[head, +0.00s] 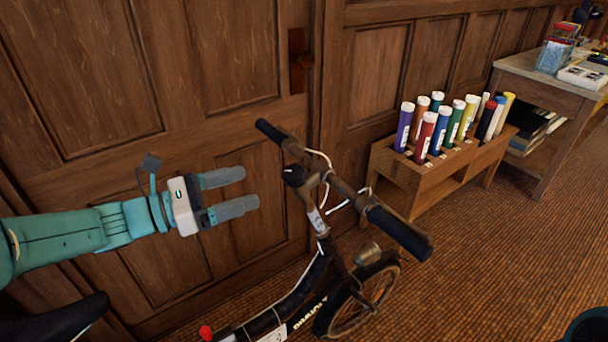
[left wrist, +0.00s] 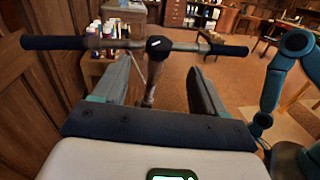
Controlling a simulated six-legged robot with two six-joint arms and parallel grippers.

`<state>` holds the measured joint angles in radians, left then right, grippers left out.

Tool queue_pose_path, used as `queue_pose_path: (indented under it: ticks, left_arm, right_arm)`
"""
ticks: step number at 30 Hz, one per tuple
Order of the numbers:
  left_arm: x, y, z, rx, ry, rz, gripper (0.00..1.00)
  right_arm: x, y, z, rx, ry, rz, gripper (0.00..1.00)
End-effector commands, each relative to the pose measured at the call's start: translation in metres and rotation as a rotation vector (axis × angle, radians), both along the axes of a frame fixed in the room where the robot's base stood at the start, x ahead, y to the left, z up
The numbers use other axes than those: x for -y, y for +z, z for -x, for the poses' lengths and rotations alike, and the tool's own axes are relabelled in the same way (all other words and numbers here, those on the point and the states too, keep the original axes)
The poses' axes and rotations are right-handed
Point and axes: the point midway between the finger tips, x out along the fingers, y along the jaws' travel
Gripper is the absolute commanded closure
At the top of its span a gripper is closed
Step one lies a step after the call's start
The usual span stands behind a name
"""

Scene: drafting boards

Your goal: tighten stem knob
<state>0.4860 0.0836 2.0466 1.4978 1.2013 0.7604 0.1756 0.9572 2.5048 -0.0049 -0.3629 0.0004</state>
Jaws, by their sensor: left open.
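The black stem knob (head: 294,175) sits on top of the bicycle's stem, at the middle of the handlebar (head: 345,187). In the left wrist view the knob (left wrist: 158,45) shows straight ahead, between and beyond the fingertips. My left gripper (head: 250,189) is open and empty, pointing right. It is a short way to the left of the knob in the head view, apart from it. The bicycle stands upright, its stem (head: 318,222) running down to the dark frame (head: 285,308). My right gripper is not in view.
A wooden rack (head: 430,180) with several coloured tubes stands behind the handlebar's right grip (head: 400,232). A desk (head: 550,85) stands further right. Wooden panelling (head: 200,60) rises close behind the bicycle. Open carpet (head: 500,270) lies to the right.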

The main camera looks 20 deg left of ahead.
Motion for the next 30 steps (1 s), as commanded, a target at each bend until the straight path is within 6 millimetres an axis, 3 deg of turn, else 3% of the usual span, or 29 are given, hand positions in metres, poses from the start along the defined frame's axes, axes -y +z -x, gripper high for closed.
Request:
queue_pose_path:
  ticks: [9,15,21,29,30]
  left_arm:
    - [0.056,-0.001,-0.051,-0.001,0.000,-0.003,0.28]
    - [0.083,-0.001,-0.076,-0.003,0.001,-0.003,0.28]
    - [0.096,-0.002,-0.087,-0.003,0.001,-0.003,0.28]
    - [0.097,-0.001,-0.088,-0.002,0.001,-0.004,0.28]
    - [0.097,-0.001,-0.088,-0.002,0.001,-0.004,0.35]
  right_arm:
    - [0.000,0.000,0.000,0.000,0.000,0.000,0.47]
    - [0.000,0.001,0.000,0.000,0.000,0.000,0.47]
    - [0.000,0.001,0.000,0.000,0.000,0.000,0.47]
    - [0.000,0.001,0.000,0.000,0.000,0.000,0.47]
    - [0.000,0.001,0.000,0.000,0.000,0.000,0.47]
